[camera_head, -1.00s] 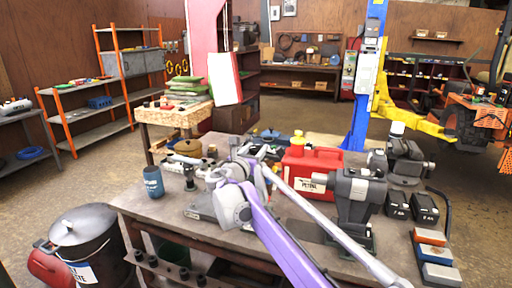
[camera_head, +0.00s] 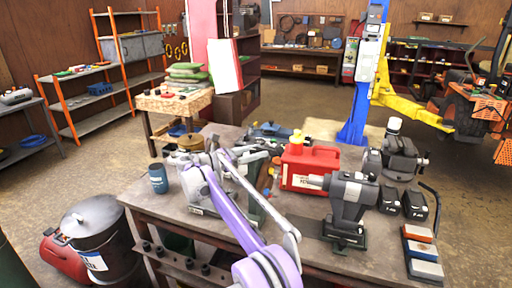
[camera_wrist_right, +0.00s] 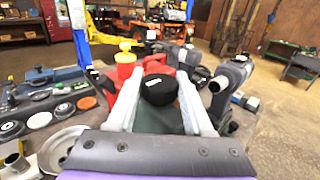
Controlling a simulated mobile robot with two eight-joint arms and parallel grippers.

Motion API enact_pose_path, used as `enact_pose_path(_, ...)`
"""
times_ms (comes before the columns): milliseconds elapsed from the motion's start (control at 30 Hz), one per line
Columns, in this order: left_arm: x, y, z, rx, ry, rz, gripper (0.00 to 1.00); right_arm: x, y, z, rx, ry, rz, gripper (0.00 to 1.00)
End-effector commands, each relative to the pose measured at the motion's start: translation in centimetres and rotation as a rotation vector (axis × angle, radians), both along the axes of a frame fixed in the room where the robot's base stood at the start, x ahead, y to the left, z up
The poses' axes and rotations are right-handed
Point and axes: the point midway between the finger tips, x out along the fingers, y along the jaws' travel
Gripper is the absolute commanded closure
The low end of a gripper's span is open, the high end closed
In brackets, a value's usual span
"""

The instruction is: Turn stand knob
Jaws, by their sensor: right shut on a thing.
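A round black knob (camera_wrist_right: 158,89) with a small pale label sits on a dark green body (camera_wrist_right: 150,121) in the right wrist view. My right gripper (camera_wrist_right: 156,80) is shut on the knob, with one pale finger on each side of it. In the head view the right gripper (camera_head: 258,153) is over the workbench (camera_head: 300,240), left of the red petrol can. There the dark green body (camera_head: 256,207) shows partly behind my purple and silver arm, and I cannot make out the knob. My left gripper is not in view.
A blue cup (camera_head: 158,179) stands at the bench's left edge. Black batteries (camera_head: 402,202) and coloured blocks (camera_head: 422,252) lie at the right.

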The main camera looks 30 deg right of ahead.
Motion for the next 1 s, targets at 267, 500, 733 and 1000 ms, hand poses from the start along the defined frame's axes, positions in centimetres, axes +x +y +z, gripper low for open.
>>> enact_pose_path(267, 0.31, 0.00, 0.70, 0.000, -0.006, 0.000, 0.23, 0.09, -0.09, 0.31, -0.006, -0.001, -0.031, 1.00)
enact_pose_path(500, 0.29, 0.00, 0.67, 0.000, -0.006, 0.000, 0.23, 0.06, -0.11, 0.29, -0.007, -0.001, -0.031, 1.00)
enact_pose_path(733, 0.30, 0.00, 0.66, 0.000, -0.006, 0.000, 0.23, 0.05, -0.10, 0.24, -0.006, -0.001, -0.031, 0.22)
enact_pose_path(1000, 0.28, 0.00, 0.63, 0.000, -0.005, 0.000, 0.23, 0.03, -0.05, 0.11, -0.003, 0.000, -0.032, 0.19)
